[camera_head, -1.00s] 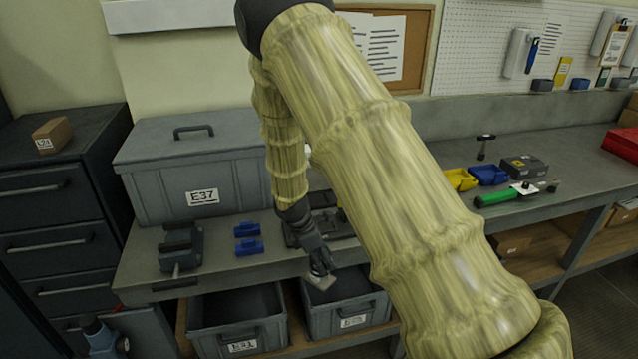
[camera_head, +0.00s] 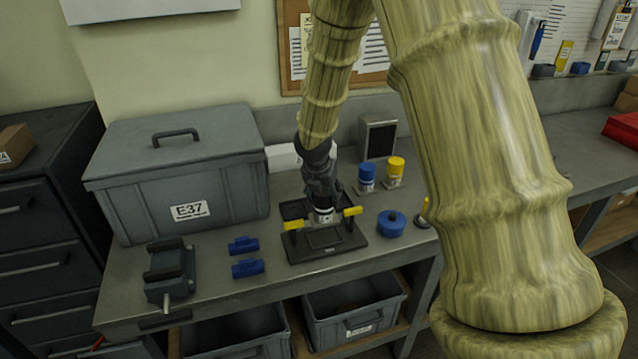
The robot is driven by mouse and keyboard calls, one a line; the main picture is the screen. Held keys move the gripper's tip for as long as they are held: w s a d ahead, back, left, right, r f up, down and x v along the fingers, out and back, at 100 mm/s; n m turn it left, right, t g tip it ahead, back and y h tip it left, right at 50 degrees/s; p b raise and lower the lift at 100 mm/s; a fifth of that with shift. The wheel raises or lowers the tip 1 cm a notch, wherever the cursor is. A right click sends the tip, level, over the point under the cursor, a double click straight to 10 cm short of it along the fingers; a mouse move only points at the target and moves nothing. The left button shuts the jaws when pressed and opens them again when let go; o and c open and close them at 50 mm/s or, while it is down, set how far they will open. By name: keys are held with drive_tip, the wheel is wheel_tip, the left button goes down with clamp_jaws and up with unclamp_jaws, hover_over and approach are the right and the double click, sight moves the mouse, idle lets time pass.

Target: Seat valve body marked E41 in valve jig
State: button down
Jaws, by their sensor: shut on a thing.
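My gripper (camera_head: 324,207) points down over the dark jig (camera_head: 345,247) on the bench. It is shut on a small grey part with a white label, the valve body (camera_head: 325,217). The label is too small to read surely. The valve body is at the back part of the jig, between two yellow clamps (camera_head: 291,225). I cannot tell whether it touches the jig or hangs just above it. My gripper hides its upper part.
A lidded grey case marked E37 (camera_head: 120,190) stands left. A vise (camera_head: 170,272) and two blue parts (camera_head: 246,268) lie left of the jig. A blue round piece (camera_head: 391,223) and blue- and yellow-capped bottles (camera_head: 394,172) stand right. Open bins (camera_head: 355,322) sit below.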

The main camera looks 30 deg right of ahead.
drive_tip(key=shift+w+a, duration=0.15)
drive_tip(key=shift+w, duration=0.05)
drive_tip(key=shift+s+f+b, duration=0.1)
drive_tip(key=shift+s+b, duration=0.3)
drive_tip(key=shift+b, duration=0.1)
drive_tip(key=shift+b+x, duration=0.95)
drive_tip(key=shift+x, duration=0.25)
drive_tip(key=shift+s+f+b, duration=0.2)
drive_tip(key=shift+f+b, duration=0.6)
drive_tip(key=shift+b, duration=0.15)
drive_tip(key=shift+w+a+f+b, duration=0.1)
drive_tip(key=shift+w+f+b, duration=0.05)
drive_tip(key=shift+f+b, duration=0.2)
drive_tip(key=shift+r, duration=0.1)
drive_tip(key=shift+f, duration=1.6)
